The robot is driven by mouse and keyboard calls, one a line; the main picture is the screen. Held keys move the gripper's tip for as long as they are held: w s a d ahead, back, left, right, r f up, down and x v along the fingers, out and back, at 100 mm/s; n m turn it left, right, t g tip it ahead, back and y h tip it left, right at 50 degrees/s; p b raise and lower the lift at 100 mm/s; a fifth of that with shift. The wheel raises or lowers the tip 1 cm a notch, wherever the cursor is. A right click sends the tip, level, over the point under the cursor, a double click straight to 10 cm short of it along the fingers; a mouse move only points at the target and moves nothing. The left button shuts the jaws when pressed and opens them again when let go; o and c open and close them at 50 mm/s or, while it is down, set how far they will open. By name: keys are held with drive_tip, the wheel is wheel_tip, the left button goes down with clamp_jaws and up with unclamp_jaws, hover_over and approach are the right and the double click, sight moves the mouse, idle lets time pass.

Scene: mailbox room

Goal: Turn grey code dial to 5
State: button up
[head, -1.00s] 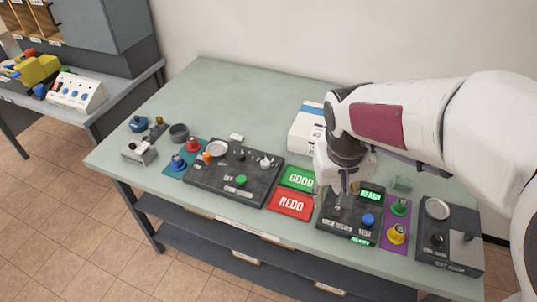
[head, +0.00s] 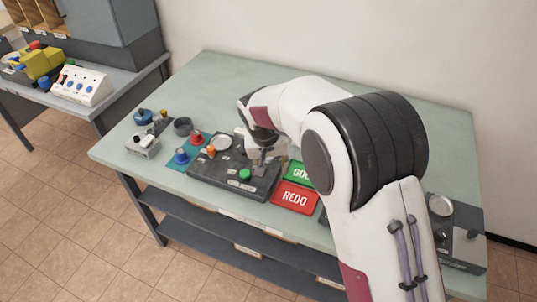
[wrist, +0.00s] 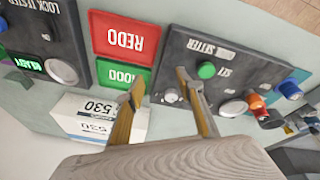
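The dark code setter panel (head: 215,172) lies on the table, left of the green and red pads. In the wrist view, the panel (wrist: 245,62) carries a small round grey dial (wrist: 171,96) at its near edge. My gripper (wrist: 160,84) is open, with its two fingers spread on either side of the grey dial. I cannot tell whether they touch it. In the head view, my gripper (head: 262,158) is over the panel's right part and hides the dial. The dial's number cannot be read.
A green button (wrist: 206,70) sits close to the right finger. A round metal dish (wrist: 233,107) and an orange knob (wrist: 257,102) lie farther right. A red REDO pad (wrist: 124,38) and a white box labelled 530 (wrist: 72,112) are on the left. The back of the table (head: 215,80) is clear.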

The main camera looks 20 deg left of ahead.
drive_tip(key=w+a+r+m+t+y, duration=0.1)
drive_tip(key=w+a+r+m, duration=0.1)
drive_tip(key=w+a+r, duration=0.1)
drive_tip(key=shift+w+a, duration=0.35)
drive_tip(key=shift+w, duration=0.45)
drive_tip(key=shift+f, duration=0.15)
drive_tip(key=shift+x, duration=3.8)
drive_tip(key=shift+w, duration=0.15)
clamp_jaws()
